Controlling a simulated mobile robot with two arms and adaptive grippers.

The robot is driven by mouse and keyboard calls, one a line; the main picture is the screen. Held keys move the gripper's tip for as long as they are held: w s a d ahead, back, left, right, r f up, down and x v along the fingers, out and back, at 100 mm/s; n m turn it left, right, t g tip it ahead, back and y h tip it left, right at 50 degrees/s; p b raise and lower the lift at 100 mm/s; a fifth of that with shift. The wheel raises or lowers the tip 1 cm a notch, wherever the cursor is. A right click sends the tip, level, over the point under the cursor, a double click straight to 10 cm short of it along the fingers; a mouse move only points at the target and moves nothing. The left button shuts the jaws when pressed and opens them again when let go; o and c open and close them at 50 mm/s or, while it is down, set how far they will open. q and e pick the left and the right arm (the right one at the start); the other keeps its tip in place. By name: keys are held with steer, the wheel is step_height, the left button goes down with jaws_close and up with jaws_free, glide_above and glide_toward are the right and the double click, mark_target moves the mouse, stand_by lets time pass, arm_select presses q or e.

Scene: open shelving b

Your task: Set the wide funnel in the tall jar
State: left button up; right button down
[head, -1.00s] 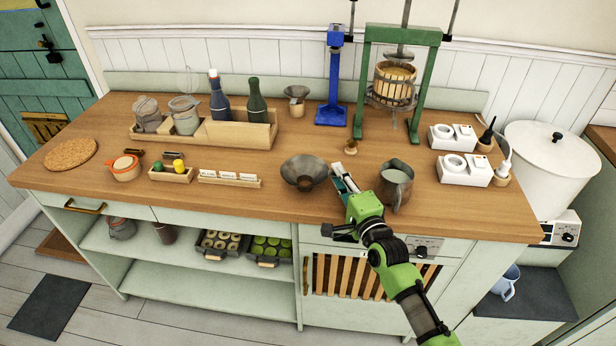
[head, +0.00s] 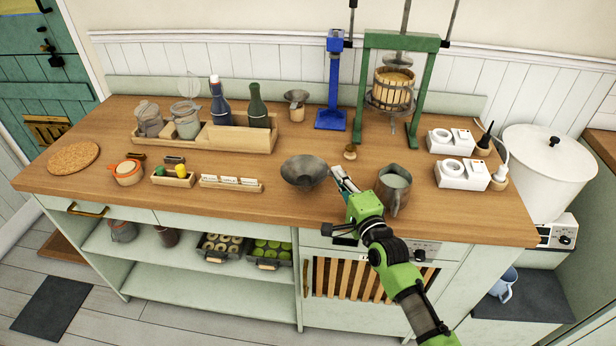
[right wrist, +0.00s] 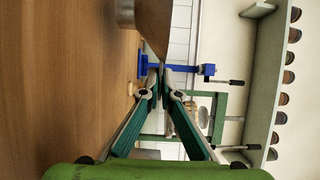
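The wide funnel (head: 304,174), dark grey metal, stands on the worktop near its front edge, mouth up. My right gripper (head: 338,176) is just right of it, at the near right side of its rim. In the right wrist view the two fingertips (right wrist: 161,72) come close together on the edge of the funnel (right wrist: 150,18). Two glass jars stand in the wooden tray at the back left. One jar (head: 186,122) has its clear lid raised; the other (head: 149,120) looks closed. I cannot tell which is the taller. My left gripper is out of view.
A metal jug (head: 393,190) stands close to the right of my gripper. Two bottles share the wooden tray (head: 235,138). A smaller funnel (head: 296,98), a blue stand (head: 331,115) and a green press (head: 362,85) stand behind. Low label and small-item holders lie front left.

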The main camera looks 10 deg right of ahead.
steer(key=shift+r+p, duration=1.2)
steer(key=shift+r, duration=0.3)
